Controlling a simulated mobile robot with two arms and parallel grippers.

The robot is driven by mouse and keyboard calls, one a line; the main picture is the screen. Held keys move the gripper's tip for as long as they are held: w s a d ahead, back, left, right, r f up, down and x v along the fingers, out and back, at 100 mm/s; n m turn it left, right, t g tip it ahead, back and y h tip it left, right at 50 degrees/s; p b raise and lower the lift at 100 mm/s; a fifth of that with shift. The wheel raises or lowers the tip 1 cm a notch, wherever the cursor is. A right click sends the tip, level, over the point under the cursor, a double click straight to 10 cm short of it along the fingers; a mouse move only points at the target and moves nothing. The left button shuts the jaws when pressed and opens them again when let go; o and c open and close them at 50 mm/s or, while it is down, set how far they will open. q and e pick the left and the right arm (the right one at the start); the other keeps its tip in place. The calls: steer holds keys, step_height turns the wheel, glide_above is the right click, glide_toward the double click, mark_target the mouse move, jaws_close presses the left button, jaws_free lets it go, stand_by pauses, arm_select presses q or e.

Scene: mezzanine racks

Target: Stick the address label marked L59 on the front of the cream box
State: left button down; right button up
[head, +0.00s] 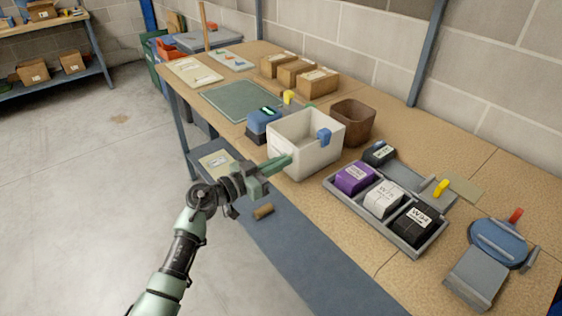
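The cream box (313,158), open at the top, stands near the front edge of the workbench, in the middle of the head view. My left gripper (281,162) reaches in from the lower left, and its green fingertips are at the lower left part of the box's front. The fingers look close together, but I cannot tell whether they are shut or hold anything. A small pale patch shows on the front just above the fingertips; it is too small to read. I cannot make out a label marked L59. My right gripper is not in view.
A grey tray (342,198) with purple, white and black packs stands to the right. A blue device (263,121) is left of the box, and a brown bin (355,119) behind it. A blue-topped device (498,243) stands far right. Cartons (296,70) line the back.

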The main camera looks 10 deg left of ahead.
arm_select(q)
steer(key=shift+p, duration=0.45)
stand_by(0.7)
steer(key=c, duration=1.6)
jaws_free()
steer(key=shift+d, duration=0.1)
steer(key=o, duration=0.3)
